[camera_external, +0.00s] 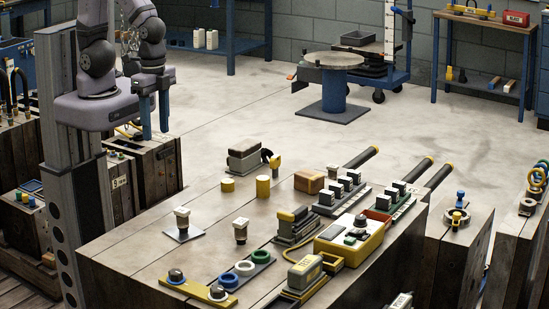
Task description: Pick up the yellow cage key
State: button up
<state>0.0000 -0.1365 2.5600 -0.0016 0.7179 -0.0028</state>
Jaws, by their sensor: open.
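I cannot tell for sure which piece is the yellow cage key. Small yellow-topped candidates are an upright piece with a dark part beside it (275,166) at the back of the wooden bench (130,262), and a yellow-topped block on a black base (293,216) near its middle. My gripper (155,134) hangs at the upper left with its two blue fingers pointing down, apart and empty. It is up and to the left of the bench pieces and touches none of them.
Two yellow cylinders (263,186) (228,184) and two knobbed posts (182,222) (240,230) stand on the bench. A strip with coloured rings (244,268) lies in front.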

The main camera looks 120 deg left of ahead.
jog(key=shift+o, duration=1.2)
